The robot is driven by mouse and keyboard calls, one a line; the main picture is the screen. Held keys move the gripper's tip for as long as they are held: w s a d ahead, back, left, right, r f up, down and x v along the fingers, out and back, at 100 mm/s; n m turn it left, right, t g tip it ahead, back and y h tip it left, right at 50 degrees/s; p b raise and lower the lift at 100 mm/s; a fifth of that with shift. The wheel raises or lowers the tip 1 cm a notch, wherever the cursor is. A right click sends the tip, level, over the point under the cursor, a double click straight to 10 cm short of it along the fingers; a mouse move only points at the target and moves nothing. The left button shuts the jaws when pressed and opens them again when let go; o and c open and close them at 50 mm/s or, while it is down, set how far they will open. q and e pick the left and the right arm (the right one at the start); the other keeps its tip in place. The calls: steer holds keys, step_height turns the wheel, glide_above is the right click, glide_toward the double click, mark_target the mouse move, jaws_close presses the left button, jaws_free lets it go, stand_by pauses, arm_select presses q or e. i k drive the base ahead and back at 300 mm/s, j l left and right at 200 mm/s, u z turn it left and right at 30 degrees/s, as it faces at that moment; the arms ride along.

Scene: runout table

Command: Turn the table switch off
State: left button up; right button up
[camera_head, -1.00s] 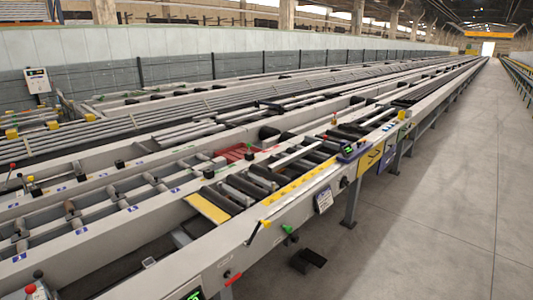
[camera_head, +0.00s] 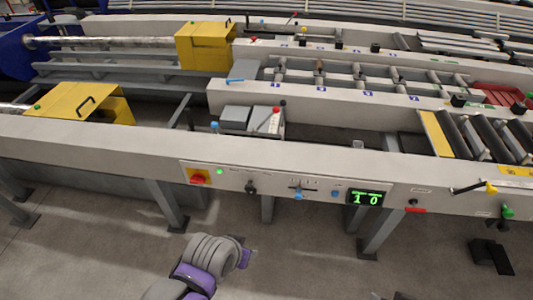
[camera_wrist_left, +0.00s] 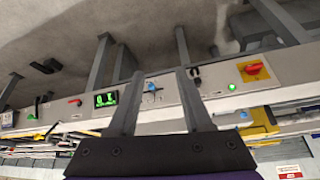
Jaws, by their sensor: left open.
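A red rotary switch on a yellow plate (camera_head: 199,177) sits at the left end of the front panel of the long grey table. A lit green lamp (camera_head: 220,171) is just right of it. In the left wrist view the red switch (camera_wrist_left: 252,69) shows at upper right, with the green lamp (camera_wrist_left: 232,87) beside it. My left gripper (camera_wrist_left: 160,75) is open and empty, its fingers spread in front of the panel, apart from the switch. In the head view my left arm (camera_head: 208,262) is below the panel; its fingers are not clear there.
Table legs (camera_head: 380,235) stand below. A black pedal (camera_head: 491,256) is on the floor at right. The floor before the panel looks clear.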

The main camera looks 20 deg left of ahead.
mark_target(198, 178)
steer(key=u, duration=1.55)
steer(key=i+j, duration=0.7)
